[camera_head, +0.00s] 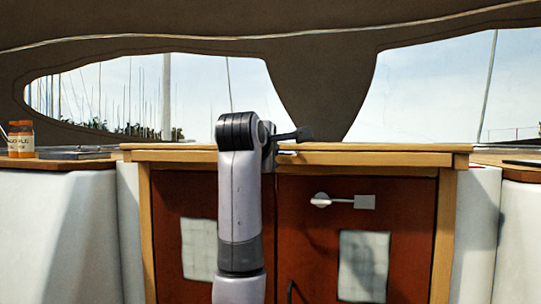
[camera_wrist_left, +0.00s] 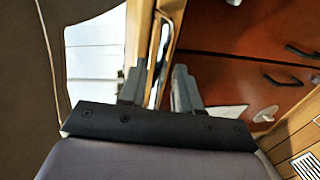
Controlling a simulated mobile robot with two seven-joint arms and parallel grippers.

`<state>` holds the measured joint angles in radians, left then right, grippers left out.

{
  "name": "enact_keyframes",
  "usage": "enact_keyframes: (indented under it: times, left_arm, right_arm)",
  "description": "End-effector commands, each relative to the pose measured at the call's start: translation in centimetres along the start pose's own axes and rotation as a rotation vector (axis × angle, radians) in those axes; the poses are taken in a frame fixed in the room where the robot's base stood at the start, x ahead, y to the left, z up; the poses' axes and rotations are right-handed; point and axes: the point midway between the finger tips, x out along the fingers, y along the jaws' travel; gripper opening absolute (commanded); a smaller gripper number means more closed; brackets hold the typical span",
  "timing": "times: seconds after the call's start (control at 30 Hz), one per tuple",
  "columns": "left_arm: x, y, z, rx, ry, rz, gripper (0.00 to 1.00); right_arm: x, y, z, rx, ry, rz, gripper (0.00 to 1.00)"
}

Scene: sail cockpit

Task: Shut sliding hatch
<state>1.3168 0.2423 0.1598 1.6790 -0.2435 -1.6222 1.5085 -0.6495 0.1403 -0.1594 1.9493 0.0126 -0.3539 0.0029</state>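A wooden ledge (camera_head: 390,158) runs across the top of the companionway in the head view; it seems to be the front of the sliding hatch, but its top is hardly visible. My left arm rises in front of it, and my left gripper (camera_head: 287,142) is at this ledge, just right of the arm's top. In the left wrist view my left gripper (camera_wrist_left: 158,90) has its fingers apart, one on each side of a wooden edge with a silvery metal strip (camera_wrist_left: 155,60). I cannot tell whether the fingers touch it. My right gripper is out of view.
Below the ledge are two red-brown doors (camera_head: 405,220) with pale panes and a metal latch (camera_head: 340,201). An orange jar (camera_head: 21,139) stands on the left side deck. A dark canopy (camera_head: 310,85) hangs above.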

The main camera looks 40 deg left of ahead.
Motion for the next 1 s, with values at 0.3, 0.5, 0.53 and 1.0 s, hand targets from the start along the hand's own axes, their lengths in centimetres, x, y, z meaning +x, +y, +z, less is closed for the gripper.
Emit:
enact_keyframes:
  times: [0.3, 0.5, 0.53, 1.0]
  left_arm:
    - [-4.1, 0.0, 0.1, -0.002, -0.002, 0.007, 0.33]
    - [-6.7, 0.0, 0.1, 0.0, -0.002, 0.003, 0.33]
    - [-6.9, 0.0, 0.1, 0.0, -0.001, 0.003, 0.33]
    - [-7.3, 0.0, 0.0, 0.0, 0.0, 0.0, 0.33]
  right_arm:
    - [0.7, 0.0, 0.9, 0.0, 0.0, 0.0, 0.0]
    - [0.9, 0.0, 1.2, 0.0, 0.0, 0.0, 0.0]
    - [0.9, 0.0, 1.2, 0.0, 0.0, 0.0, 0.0]
    - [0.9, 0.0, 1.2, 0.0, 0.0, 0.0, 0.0]
